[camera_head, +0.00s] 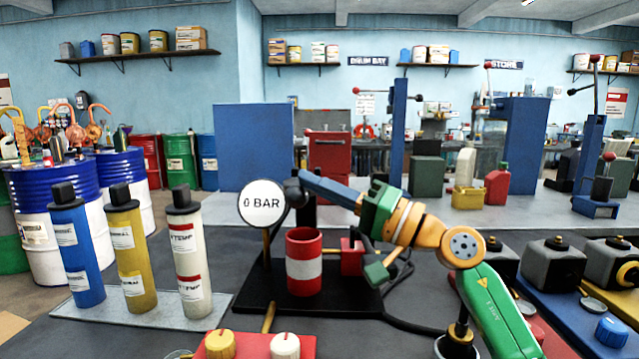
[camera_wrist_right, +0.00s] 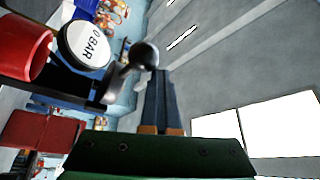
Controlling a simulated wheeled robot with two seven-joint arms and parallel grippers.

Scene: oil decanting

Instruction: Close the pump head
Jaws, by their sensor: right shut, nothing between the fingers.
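My right gripper (camera_head: 306,177) reaches in from the right with its blue fingers together, pointing left. The fingertips are at a black ball (camera_head: 292,187) near the top of a dark post behind the red cylinder. In the right wrist view, the shut fingers (camera_wrist_right: 158,82) end just beside the black ball (camera_wrist_right: 145,56); I cannot tell whether they touch it. A dark block (camera_wrist_right: 112,86) sits below the ball. I cannot tell which part is the pump head. A round gauge reading 0 BAR (camera_head: 264,203) stands left of the ball. My left gripper is out of view.
A red cylinder with a white band (camera_head: 304,268) and a red block (camera_head: 352,257) stand on the black base plate (camera_head: 258,300). Blue (camera_head: 75,240), yellow (camera_head: 127,245) and white (camera_head: 189,255) bottles stand on a tray at left. Knobs (camera_head: 220,344) are in front.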

